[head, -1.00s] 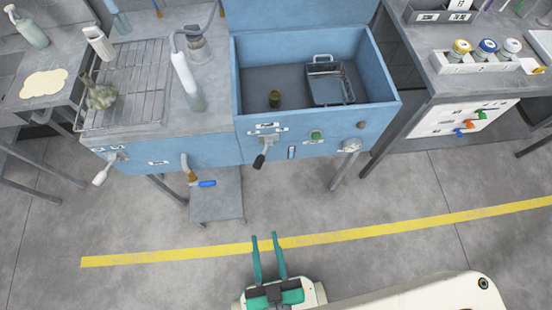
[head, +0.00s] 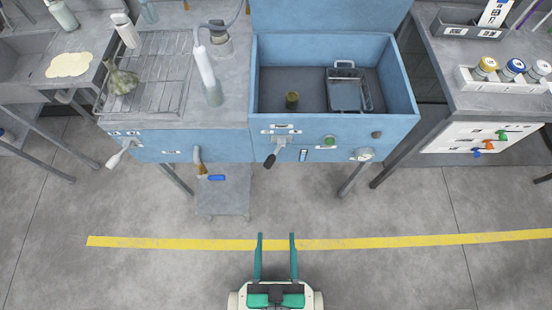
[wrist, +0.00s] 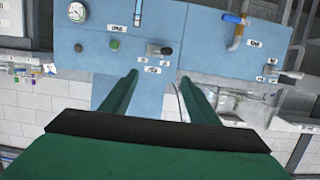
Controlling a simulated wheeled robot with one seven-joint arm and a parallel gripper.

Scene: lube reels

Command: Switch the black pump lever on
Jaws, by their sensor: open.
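The black pump lever (head: 271,160) sits on the front of the blue washer cabinet (head: 222,147), below the open basin. In the head view its black grip hangs down and slightly left from a grey pivot. It also shows in the wrist view (wrist: 165,50), near the centre, beyond my fingertips. My gripper (head: 276,238) is open and empty, with its two green fingers apart. It is over the floor near the yellow line, short of the cabinet and almost straight below the lever in the picture. In the wrist view the fingers (wrist: 156,85) point toward the panel.
The panel also has a green button (head: 330,141), a gauge (head: 362,154) and a white-handled lever (head: 118,155). A blue-handled tap (head: 214,177) sticks out at the left. A right-hand bench (head: 480,97) holds several jars. The floor before the cabinet is clear.

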